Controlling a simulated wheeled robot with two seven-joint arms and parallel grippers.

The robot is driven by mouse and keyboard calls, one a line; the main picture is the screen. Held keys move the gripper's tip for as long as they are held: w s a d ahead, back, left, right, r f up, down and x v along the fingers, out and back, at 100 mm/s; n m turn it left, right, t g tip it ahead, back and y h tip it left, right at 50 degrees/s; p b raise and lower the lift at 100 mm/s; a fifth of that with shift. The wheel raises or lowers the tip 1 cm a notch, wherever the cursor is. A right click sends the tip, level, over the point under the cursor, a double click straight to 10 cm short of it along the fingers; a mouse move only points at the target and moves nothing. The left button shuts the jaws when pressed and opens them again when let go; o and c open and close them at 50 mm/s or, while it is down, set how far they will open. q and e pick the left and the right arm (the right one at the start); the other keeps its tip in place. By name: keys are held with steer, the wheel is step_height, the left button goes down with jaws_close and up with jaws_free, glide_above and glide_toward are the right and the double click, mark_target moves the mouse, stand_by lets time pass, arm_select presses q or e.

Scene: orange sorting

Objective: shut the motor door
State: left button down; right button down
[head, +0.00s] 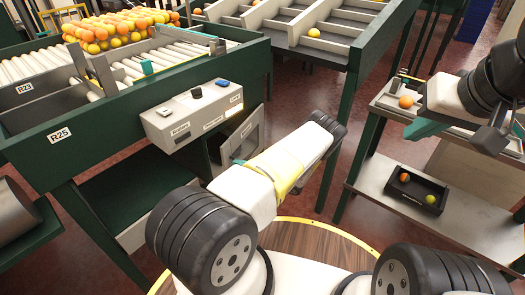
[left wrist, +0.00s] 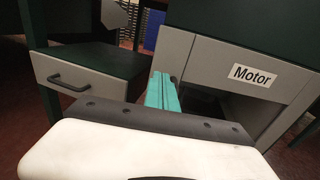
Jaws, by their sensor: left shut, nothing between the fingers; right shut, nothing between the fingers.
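The grey motor housing (left wrist: 235,55) fills the upper right of the left wrist view, with a white "Motor" label (left wrist: 253,75). Below the label is a dark opening in its grey frame. The housing (head: 250,126) also shows under the control box in the head view, partly behind my left arm. I cannot clearly make out the door panel. My left gripper (left wrist: 162,92) is shut and empty, its teal fingers pointing at the left side of the opening; contact cannot be told. Its tip (head: 240,162) barely shows in the head view. My right gripper (head: 425,128) is shut and empty at the far right.
A grey drawer front (left wrist: 70,82) with a dark handle is left of the fingers. The control box (head: 192,115) juts out above the housing. The green-framed conveyor table (head: 115,122) stands left. A black tray (head: 416,194) with fruit sits on the right shelf.

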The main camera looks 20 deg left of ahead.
mark_target(226, 159)
arm_select(q)
steer(key=shift+w+a, duration=0.15)
steer(key=shift+a, duration=0.65)
steer(key=shift+w+a, duration=0.1)
steer(key=shift+a, duration=0.7)
